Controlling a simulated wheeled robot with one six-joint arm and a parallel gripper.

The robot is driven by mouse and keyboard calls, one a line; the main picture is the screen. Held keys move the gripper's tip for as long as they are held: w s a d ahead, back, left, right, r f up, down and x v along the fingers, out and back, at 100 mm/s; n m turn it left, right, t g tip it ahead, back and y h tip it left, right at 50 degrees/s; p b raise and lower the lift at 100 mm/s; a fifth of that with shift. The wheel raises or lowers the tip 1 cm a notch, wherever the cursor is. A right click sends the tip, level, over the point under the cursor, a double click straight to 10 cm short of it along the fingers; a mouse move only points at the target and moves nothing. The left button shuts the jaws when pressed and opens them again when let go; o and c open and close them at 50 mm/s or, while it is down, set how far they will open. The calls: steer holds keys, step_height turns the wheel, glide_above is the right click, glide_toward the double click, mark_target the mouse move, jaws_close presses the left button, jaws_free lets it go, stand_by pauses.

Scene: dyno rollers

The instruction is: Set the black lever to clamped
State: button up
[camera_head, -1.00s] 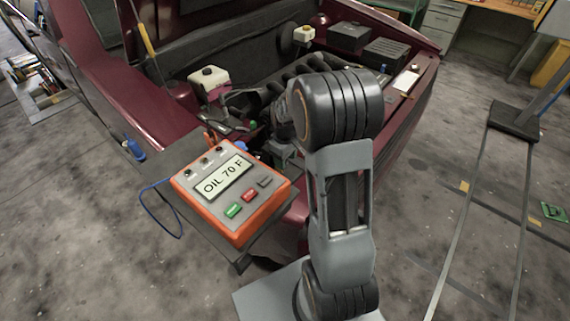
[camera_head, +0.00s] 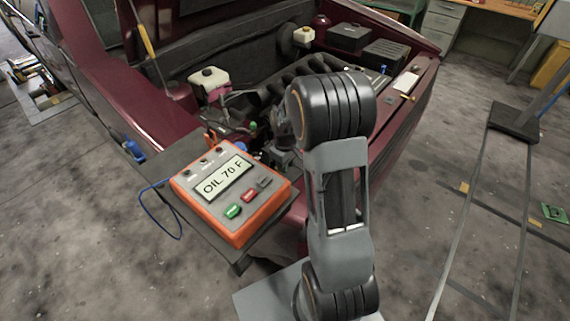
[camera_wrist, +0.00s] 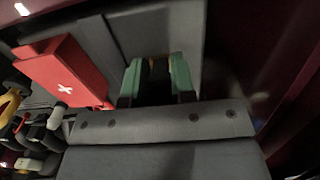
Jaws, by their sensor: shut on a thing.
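In the wrist view my gripper (camera_wrist: 155,82) shows two green-padded fingers pointing away from the camera. They are shut on a narrow dark piece between them, which looks like the black lever (camera_wrist: 154,72); its shape and setting are hard to make out. In the head view my arm reaches over the front edge of the open engine bay. A green fingertip (camera_head: 254,127) seems to show left of my wrist, and the lever cannot be made out there.
An orange tester (camera_head: 230,195) reading "OIL 70 F" stands on a dark shelf left of my arm. The maroon car body (camera_head: 100,75) surrounds the engine bay, with a white reservoir (camera_head: 209,78) inside. The wrist view shows a red box with a white cross (camera_wrist: 65,72) at left.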

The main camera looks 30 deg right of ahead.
jaws_close()
steer(key=b, duration=0.1)
steer(key=t+b, duration=0.1)
steer(key=b, duration=0.1)
steer(key=shift+s+d+f+y, duration=0.15)
steer(key=shift+s+f+y, duration=0.05)
steer(key=shift+f+y, duration=0.15)
steer(key=t+b, duration=0.1)
steer(key=b, duration=0.1)
steer(key=t+b, duration=0.1)
steer(key=b, duration=0.1)
steer(key=shift+s+d+f+y, duration=0.1)
steer(key=shift+s+f+y, duration=0.1)
steer(key=shift+y, duration=0.15)
steer(key=t+b, duration=0.1)
steer(key=b, duration=0.4)
steer(key=shift+s+t+y, duration=0.2)
steer(key=shift+t+y, duration=0.2)
steer(key=shift+b, duration=0.6)
steer(key=shift+r+b, duration=0.25)
steer(key=shift+b, duration=0.2)
steer(key=o, duration=0.7)
jaws_free()
steer(key=shift+c, duration=0.2)
steer(key=shift+s+r, duration=0.1)
